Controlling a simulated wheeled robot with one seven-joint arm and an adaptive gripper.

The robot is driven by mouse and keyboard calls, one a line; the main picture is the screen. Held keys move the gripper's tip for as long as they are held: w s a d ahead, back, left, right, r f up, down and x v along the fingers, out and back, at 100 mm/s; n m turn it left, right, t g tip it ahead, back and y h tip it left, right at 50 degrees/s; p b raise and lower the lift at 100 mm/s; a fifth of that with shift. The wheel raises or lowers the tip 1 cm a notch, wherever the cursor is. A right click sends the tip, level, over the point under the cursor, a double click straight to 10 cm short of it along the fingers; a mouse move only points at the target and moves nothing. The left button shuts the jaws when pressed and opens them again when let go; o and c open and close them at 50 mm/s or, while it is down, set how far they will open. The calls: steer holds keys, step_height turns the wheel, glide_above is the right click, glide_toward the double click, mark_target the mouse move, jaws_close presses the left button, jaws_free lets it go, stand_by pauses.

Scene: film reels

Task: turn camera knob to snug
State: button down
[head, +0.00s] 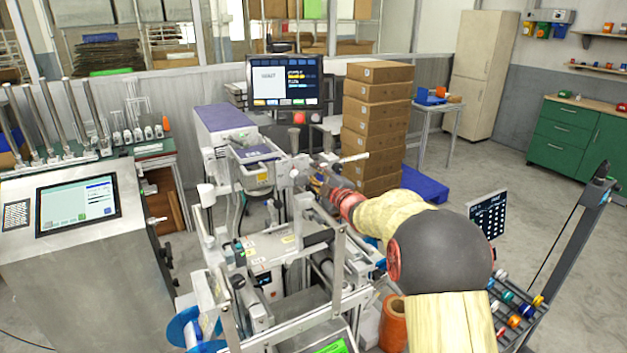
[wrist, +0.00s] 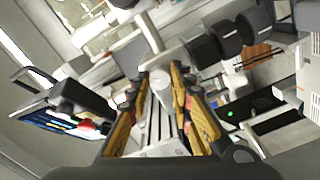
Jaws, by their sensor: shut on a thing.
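My gripper (head: 316,184) reaches in from the right in the head view, at the upper part of the machine (head: 265,180). In the wrist view its two yellow-lined fingers (wrist: 156,84) point up the picture. They are shut on a small pale part between the tips, which looks like the camera knob (wrist: 159,78). The fingers hide much of it, and its turn angle cannot be told. A pale bar stands just beyond the fingertips. In the head view the knob is too small and covered to make out.
Black cylinders (wrist: 229,38) sit close right of the fingers in the wrist view. A monitor (head: 285,80) stands behind the machine. Stacked brown boxes (head: 376,125) stand behind my arm. A control panel (head: 78,205) is at left. Open floor lies at right.

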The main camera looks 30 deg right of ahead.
steer(key=shift+f, duration=0.1)
stand_by(0.4)
steer(key=c, duration=1.6)
jaws_free()
